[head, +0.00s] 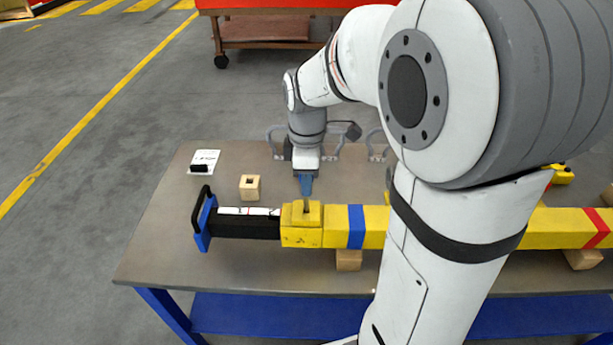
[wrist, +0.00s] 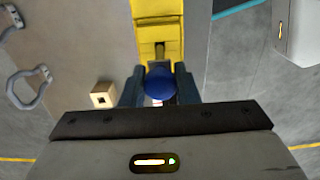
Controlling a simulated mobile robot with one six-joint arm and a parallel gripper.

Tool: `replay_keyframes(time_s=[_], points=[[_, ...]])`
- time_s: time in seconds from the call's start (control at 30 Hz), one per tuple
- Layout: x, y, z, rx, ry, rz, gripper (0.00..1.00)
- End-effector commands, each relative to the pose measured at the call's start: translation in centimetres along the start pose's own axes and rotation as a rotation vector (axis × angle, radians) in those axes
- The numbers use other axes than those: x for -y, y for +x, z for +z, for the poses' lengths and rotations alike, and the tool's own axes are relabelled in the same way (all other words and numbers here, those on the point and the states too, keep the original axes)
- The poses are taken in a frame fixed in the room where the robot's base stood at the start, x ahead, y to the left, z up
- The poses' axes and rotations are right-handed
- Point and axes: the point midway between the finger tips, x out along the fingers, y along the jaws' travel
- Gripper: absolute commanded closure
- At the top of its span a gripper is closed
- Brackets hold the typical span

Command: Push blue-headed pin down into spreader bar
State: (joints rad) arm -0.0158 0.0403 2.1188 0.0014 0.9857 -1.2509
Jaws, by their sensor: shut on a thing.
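The yellow spreader bar (head: 375,228) lies across the table on wooden supports, with a blue band and a raised yellow collar (head: 292,237) near its left end. A black inner bar (head: 245,226) with a blue end plate and black handle sticks out of the collar to the left. My gripper (head: 305,190) points down just above the collar. In the wrist view, the round blue head of the pin (wrist: 160,84) sits between the two fingers of my gripper (wrist: 158,90), which is shut on it. A thin dark shaft shows below the fingers at the collar; its depth is hidden.
A wooden block with a square hole (head: 250,188) stands behind the black bar. A white card with a black object (head: 204,162) lies at the table's back left. Grey shackle-like handles (head: 278,138) stand at the back edge. The table's front left (head: 190,270) is clear.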

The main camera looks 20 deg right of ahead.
Motion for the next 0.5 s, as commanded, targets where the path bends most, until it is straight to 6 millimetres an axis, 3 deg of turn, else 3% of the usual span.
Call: replay_keyframes(time_s=[0.5], points=[[0.01, 0.5, -0.05, 0.0, -0.001, 0.0, 0.99]])
